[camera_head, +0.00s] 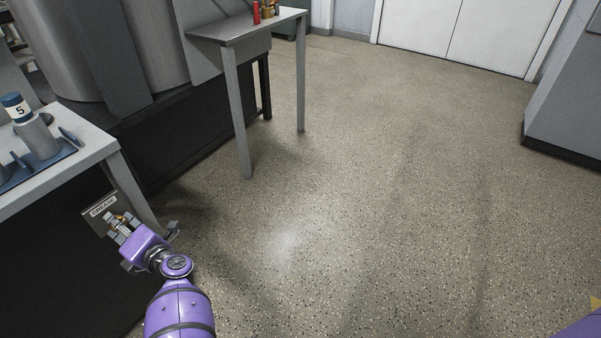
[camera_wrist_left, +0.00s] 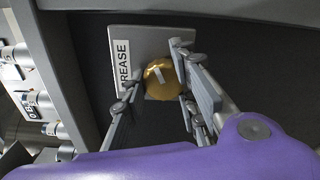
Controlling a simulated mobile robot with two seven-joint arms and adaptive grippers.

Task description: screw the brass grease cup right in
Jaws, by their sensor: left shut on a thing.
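The brass grease cup (camera_wrist_left: 163,82) shows in the left wrist view as a round golden cap with a pale bar mark on its face. It sits at a grey plate (camera_wrist_left: 150,35) with a white label reading GREASE (camera_wrist_left: 122,62). My left gripper (camera_wrist_left: 158,86) is shut on the cup, with one finger on each side. In the head view, my left gripper (camera_head: 122,226) is at the labelled plate (camera_head: 97,213) below the left table, and only a little brass shows between its fingers. The cup's thread is hidden. My right gripper is out of view.
A small table (camera_head: 226,31) farther back holds red and brass-coloured items. The speckled floor (camera_head: 370,190) to the right is clear.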

